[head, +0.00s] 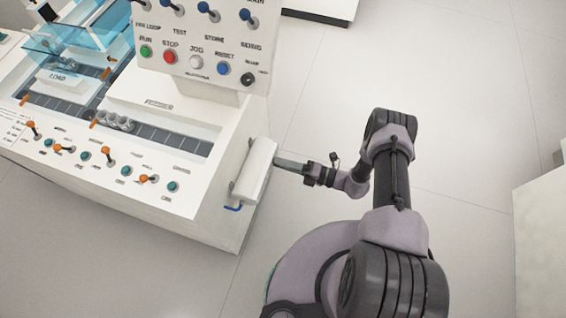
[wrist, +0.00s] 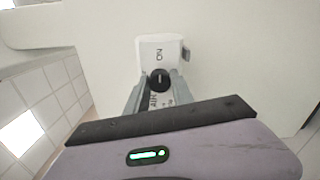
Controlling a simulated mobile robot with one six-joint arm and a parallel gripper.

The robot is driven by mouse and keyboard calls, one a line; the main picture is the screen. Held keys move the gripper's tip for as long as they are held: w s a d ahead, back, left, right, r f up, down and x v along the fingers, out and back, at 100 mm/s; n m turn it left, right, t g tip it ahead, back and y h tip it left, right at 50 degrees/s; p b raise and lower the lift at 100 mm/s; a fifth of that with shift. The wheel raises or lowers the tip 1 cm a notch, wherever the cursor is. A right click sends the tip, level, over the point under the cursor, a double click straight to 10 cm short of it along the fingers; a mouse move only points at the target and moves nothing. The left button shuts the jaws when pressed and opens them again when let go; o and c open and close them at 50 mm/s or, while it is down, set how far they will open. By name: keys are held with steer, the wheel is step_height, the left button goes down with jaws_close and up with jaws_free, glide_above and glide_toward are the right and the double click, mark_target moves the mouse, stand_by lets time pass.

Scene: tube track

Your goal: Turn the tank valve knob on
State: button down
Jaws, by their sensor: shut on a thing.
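The white tank (head: 254,172) is fixed to the right side wall of the machine. In the wrist view the tank (wrist: 147,47) shows a marking that looks like ON, turned round, above the knob, and lettering that looks like AIR below. The black round valve knob (wrist: 160,79) sits between my fingertips with a pale line on its face. My gripper (wrist: 160,84) is shut on the knob, one finger at each side. In the head view my gripper (head: 279,162) reaches the tank from the right; the knob is hidden there.
The machine (head: 180,195) fills the left, with an upright button panel (head: 195,50) and several orange-tipped levers and teal buttons along its front. A blue pipe (head: 234,207) sticks out below the tank. Open floor (head: 455,110) lies to the right, with a white cabinet (head: 545,230) at the right edge.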

steer(key=c, duration=1.1)
jaws_free()
steer(key=p+v, duration=0.2)
steer(key=v, duration=1.5)
steer(key=shift+d, duration=0.2)
